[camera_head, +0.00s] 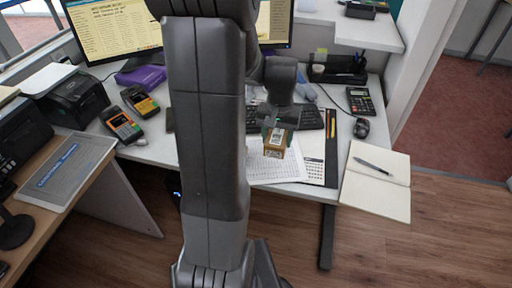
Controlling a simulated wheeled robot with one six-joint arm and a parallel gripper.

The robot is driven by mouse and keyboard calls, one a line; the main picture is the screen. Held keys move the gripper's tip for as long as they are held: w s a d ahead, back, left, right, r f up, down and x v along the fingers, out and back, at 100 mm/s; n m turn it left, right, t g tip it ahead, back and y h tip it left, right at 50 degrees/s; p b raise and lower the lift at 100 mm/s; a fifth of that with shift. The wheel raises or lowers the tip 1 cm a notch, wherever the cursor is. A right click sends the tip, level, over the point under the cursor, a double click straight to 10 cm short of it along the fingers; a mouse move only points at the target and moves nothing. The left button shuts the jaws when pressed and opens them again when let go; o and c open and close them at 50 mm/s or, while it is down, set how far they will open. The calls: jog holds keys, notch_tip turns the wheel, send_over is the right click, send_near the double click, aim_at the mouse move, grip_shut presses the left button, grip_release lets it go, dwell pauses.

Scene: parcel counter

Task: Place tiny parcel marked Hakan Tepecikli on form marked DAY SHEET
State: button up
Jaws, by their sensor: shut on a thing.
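My gripper (278,122) is shut on a small brown parcel (275,141) with a pale label and holds it over the desk. The name on the label is too small to read. A white printed sheet with a grid (268,170) lies on the desk below and behind the parcel in the picture. Its heading cannot be read, so I cannot tell if it is the DAY SHEET. The parcel covers part of the sheet, and my arm hides its left side. I cannot tell the height of the gap between parcel and sheet.
A dark-edged printed pad (331,150) lies right of the sheet. An open notebook with a pen (376,190) lies further right. A keyboard (312,118), mouse (361,128) and calculator (360,101) sit behind. Card terminals (121,125) and a purple box (141,76) stand left.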

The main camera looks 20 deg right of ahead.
aim_at(275, 167)
notch_tip(275, 167, down, 10)
jog(key=shift+r+b, duration=0.2)
jog(key=shift+b, duration=0.3)
jog(key=shift+s, duration=0.1)
jog(key=shift+f, duration=0.25)
jog(key=o, duration=1.1)
jog(key=shift+r, duration=0.1)
notch_tip(275, 167, up, 12)
jog(key=shift+r+p, duration=0.15)
jog(key=shift+p, duration=0.55)
